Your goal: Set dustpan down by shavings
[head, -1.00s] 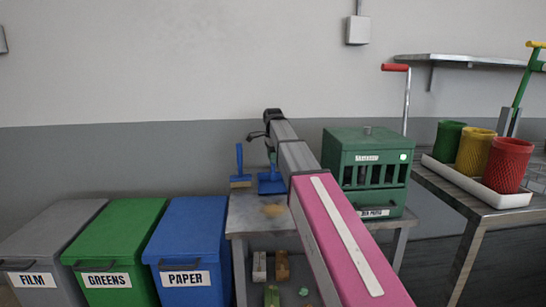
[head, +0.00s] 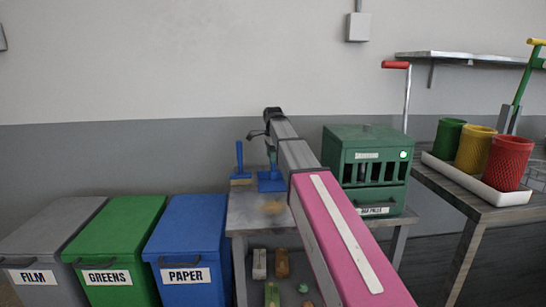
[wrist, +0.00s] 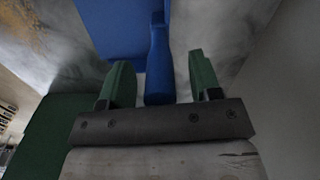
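The blue dustpan (head: 270,182) is at the back of the metal bench, just behind the tan shavings (head: 273,208). It appears to rest on the bench top. In the wrist view its pan (wrist: 108,25) is at the top, and its handle (wrist: 159,62) points back between the fingers. My gripper (wrist: 160,64) has its two green fingers apart, one on each side of the handle, with a visible gap on both sides. The shavings (wrist: 22,28) show at the upper left of the wrist view. In the head view my arm partly hides the gripper.
A blue brush (head: 240,166) stands left of the dustpan. A green slotted machine (head: 366,170) is on the bench to the right. Grey, green and blue bins (head: 190,235) stand left of the bench. Blocks lie on its lower shelf. Coloured baskets (head: 474,150) are at far right.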

